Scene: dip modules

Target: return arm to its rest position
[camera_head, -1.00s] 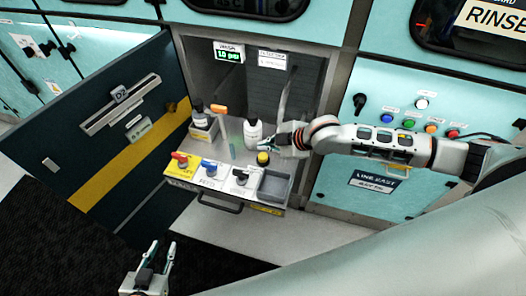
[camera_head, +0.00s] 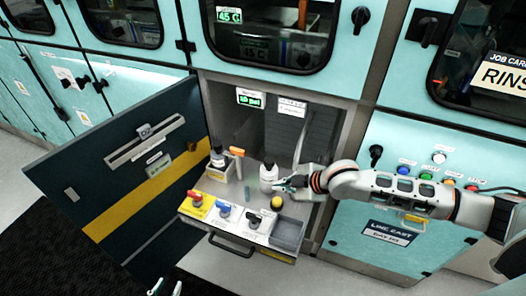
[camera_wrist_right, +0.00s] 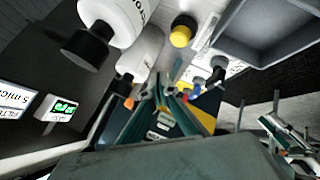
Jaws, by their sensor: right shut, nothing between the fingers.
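My right gripper (camera_head: 284,186) is over the pulled-out drawer, its fingertips shut with nothing between them. It points left, close beside a white bottle with a dark cap (camera_head: 268,178); I cannot tell whether they touch. The wrist view shows the closed fingers (camera_wrist_right: 165,108) in the middle, with white bottles (camera_wrist_right: 138,50) near them. The right arm reaches in from the right across the teal panel. My left gripper (camera_head: 166,288) shows only its two fingertips at the bottom edge of the head view. They are apart and hold nothing visible.
The drawer front (camera_head: 235,237) carries red, blue and black valve handles and a grey bin (camera_head: 288,232). A yellow-capped item (camera_head: 277,203) stands near the gripper. The open dark door (camera_head: 120,190) blocks the left. A button panel (camera_head: 425,173) lies behind the right arm.

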